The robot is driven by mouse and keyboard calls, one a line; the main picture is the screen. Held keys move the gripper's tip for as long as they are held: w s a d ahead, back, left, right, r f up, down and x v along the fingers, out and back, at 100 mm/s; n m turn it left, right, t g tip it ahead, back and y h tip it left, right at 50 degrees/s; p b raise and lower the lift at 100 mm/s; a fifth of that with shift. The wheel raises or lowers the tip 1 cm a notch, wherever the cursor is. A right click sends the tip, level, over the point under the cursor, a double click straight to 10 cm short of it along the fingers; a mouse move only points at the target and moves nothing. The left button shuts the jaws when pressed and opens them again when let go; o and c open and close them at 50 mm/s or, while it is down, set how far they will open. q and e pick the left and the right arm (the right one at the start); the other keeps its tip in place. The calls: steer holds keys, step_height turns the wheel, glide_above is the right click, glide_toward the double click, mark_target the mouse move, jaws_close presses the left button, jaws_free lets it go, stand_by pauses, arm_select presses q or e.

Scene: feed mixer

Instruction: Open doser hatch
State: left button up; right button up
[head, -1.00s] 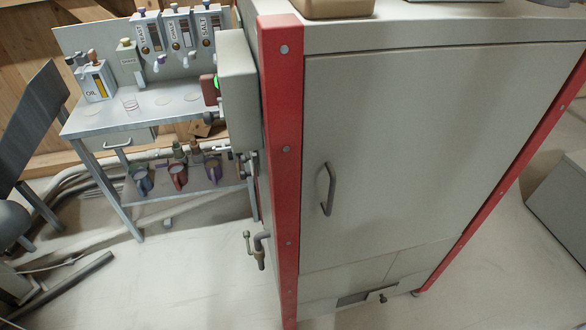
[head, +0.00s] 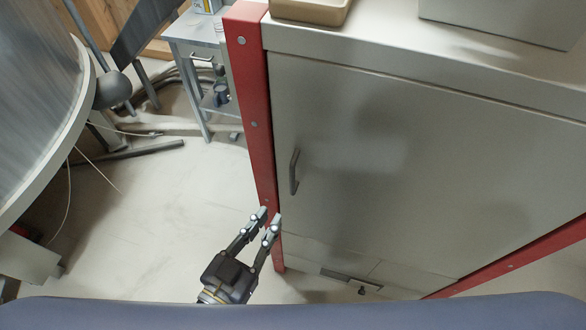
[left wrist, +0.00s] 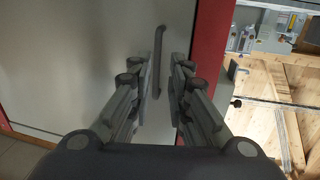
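The doser cabinet has a large grey-white hatch door (head: 400,180) in a red frame, and the door looks shut. A dark upright bar handle (head: 294,172) sits near its left edge. My left gripper (head: 266,214) is open and empty, below and left of the handle in the head view, in front of the red post. In the left wrist view, the handle (left wrist: 159,62) shows beyond and between the two parted fingers (left wrist: 160,85), apart from them. My right gripper is not in view.
The red corner post (head: 254,120) stands just left of the door. A small slot with a latch (head: 350,280) is low on the cabinet. A large round grey vessel (head: 40,100) is at the left.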

mark_target(291, 180)
arm_select(q)
steer(key=shift+t, duration=0.3)
steer(key=w+d+r+p, duration=0.1)
steer(key=w, duration=0.1)
steer(key=w+d+r+p, duration=0.1)
steer(key=w+d, duration=0.1)
steer(key=w, duration=0.1)
steer(key=w+d+r, duration=0.1)
steer(key=w+d, duration=0.1)
steer(key=w, duration=0.1)
steer(key=shift+w+r+p, duration=0.15)
steer(key=shift+r+p, duration=0.1)
steer(key=shift+p, duration=0.15)
steer(key=shift+w+d, duration=0.25)
steer(key=shift+w, duration=0.25)
steer(key=shift+f, duration=0.1)
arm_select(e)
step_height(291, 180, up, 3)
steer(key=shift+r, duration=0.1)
arm_select(q)
jaws_close()
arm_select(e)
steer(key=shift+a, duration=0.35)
